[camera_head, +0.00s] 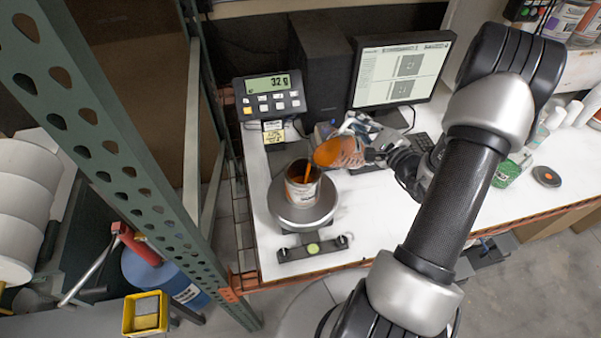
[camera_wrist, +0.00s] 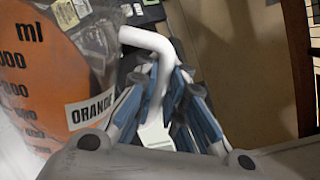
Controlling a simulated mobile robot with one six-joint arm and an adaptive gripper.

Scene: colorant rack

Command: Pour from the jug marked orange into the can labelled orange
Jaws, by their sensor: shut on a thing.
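The jug (camera_head: 345,152) is tilted over to the left above the scale, with orange liquid at its spout end. In the wrist view the jug (camera_wrist: 45,75) shows an ORANGE label and ml marks. A thin orange stream runs from the spout down into the open can (camera_head: 302,190). The can stands upright on the round scale plate, with an orange band on its side; its label is too small to read. My gripper (camera_head: 376,153) is shut on the jug's white handle, right of the can, and it also shows in the wrist view (camera_wrist: 160,105).
The scale's round plate (camera_head: 318,214) sits near the table's front left. A monitor (camera_head: 401,70) stands behind the jug. A green rack post (camera_head: 125,150) rises at the left.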

